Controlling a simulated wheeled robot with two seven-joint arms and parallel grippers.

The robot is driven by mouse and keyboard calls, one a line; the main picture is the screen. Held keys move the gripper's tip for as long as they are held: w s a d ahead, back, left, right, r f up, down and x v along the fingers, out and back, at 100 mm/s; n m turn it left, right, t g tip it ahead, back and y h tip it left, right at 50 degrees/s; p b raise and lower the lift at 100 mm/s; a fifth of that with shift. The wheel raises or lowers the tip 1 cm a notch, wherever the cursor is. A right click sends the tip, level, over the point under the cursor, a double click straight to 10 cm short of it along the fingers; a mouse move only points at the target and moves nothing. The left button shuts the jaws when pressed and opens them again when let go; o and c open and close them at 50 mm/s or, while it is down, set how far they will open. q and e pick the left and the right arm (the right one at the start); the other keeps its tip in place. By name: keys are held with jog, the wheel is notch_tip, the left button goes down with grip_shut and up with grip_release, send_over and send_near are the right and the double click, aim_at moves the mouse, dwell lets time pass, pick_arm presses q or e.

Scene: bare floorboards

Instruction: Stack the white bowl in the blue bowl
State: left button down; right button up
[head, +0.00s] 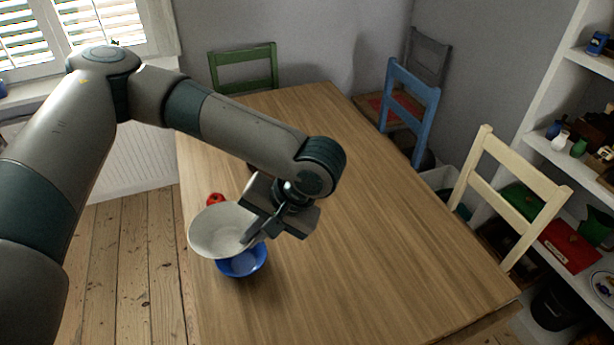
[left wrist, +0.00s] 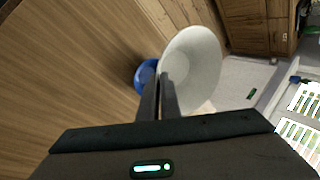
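The white bowl (head: 219,229) is held tilted by my left gripper (head: 251,234), which is shut on its rim at the right side. The bowl is above and partly in front of the blue bowl (head: 243,263), which stands on the table near its left edge. In the left wrist view the white bowl (left wrist: 193,68) is at the fingertips (left wrist: 160,92) and the blue bowl (left wrist: 145,75) shows partly behind it. The white bowl seems apart from the blue one. My right gripper is in neither view.
The wooden table (head: 370,230) is mostly clear on the right. A small red object (head: 215,198) is on the table behind the white bowl. Green (head: 243,68), blue (head: 410,105) and cream (head: 510,195) chairs stand around the table. A white shelf (head: 555,80) is at the right.

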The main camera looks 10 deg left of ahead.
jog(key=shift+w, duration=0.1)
